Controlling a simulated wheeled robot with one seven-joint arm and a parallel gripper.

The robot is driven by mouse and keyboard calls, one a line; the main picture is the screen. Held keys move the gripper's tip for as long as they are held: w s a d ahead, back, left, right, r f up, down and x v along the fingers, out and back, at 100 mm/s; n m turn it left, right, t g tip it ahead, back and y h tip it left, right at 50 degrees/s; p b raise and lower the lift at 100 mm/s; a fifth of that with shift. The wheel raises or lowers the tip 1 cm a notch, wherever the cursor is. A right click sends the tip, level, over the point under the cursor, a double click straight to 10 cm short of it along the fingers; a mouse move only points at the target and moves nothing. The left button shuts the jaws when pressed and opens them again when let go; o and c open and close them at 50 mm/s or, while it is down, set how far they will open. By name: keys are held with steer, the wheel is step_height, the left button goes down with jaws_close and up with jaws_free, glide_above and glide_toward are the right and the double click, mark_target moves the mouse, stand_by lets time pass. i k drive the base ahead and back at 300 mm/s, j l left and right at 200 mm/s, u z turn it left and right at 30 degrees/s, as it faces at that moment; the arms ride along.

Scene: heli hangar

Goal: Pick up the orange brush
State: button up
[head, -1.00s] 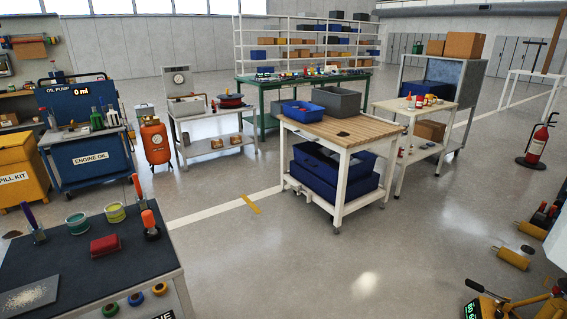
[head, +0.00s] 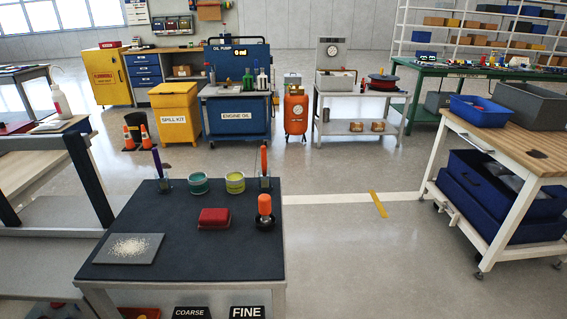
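A dark-topped table (head: 196,262) stands in front of me in the head view. Two orange items stand upright at its right side. One is a slim orange handle (head: 264,160) in a small stand at the back right corner. The other is a thicker orange handle (head: 264,204) on a round black base, nearer to me. I cannot tell for sure which is the orange brush; no bristles can be made out. My gripper is not in view.
The table also holds a purple-handled tool (head: 157,163), a teal tin (head: 198,183), a yellow-green tin (head: 235,182), a red block (head: 214,218) and a grey plate (head: 129,248) with pale grit. A wooden-topped bench (head: 512,146) stands at right. Floor between them is clear.

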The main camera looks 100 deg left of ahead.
mark_target(264, 178)
steer(key=k+l+u, duration=0.1)
steer(key=u, duration=0.4)
steer(key=k+u, duration=0.1)
steer(key=u, duration=0.35)
steer(key=k+u, duration=0.1)
steer(key=u, duration=0.4)
steer(key=k+u, duration=0.1)
steer(key=u, duration=0.4)
steer(key=k+j+u, duration=0.1)
steer(key=u, duration=0.4)
steer(key=j+u, duration=0.35)
steer(key=l+u, duration=0.1)
steer(key=u, duration=0.3)
steer(key=i+l+u, duration=0.1)
steer(key=l, duration=0.4)
steer(key=i+l+u, duration=0.15)
steer(key=l, duration=0.3)
steer(key=l+u, duration=0.1)
steer(key=l, duration=0.4)
